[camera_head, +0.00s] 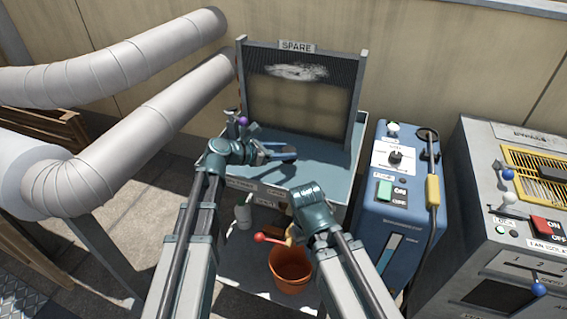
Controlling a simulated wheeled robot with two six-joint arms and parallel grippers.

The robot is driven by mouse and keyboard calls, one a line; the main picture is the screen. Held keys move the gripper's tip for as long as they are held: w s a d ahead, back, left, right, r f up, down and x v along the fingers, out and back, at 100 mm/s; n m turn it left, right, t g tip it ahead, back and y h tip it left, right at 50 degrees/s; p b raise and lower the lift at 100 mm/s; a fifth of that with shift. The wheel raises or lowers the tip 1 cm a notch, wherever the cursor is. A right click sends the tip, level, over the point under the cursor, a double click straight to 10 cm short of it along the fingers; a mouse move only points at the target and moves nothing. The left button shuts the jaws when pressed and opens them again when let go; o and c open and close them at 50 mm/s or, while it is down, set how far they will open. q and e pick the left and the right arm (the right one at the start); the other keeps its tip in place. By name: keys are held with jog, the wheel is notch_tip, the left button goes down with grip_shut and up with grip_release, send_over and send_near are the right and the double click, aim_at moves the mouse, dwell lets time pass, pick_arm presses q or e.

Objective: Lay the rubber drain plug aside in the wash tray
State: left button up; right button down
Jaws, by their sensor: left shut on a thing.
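The wash tray (335,170) is a blue-grey basin below the upright SPARE panel. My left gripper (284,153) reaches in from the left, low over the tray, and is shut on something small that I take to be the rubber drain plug. The plug itself cannot be made out; the fingers hide it. I cannot tell whether it touches the tray floor. My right gripper (308,195) is at the tray's front edge, pointing down and away. Its fingers are hidden behind its own wrist.
A tap with a purple knob (243,121) stands at the tray's left. A red-knobbed lever (262,237) on a brass valve is below the front edge, above an orange bucket (290,270). A blue machine (386,220) stands close on the right. The tray's right side is clear.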

pick_arm(q)
notch_tip(320, 180, down, 4)
jog(key=b, duration=0.3)
jog(key=shift+r, duration=0.25)
jog(key=o, duration=1.4)
jog(key=shift+c, duration=0.2)
jog(key=p+v, duration=0.4)
jog(key=v, duration=0.7)
jog(key=shift+s+a+r, duration=0.2)
jog(key=shift+s+a, duration=0.05)
jog(key=shift+a+p, duration=0.15)
jog(key=shift+p, duration=0.15)
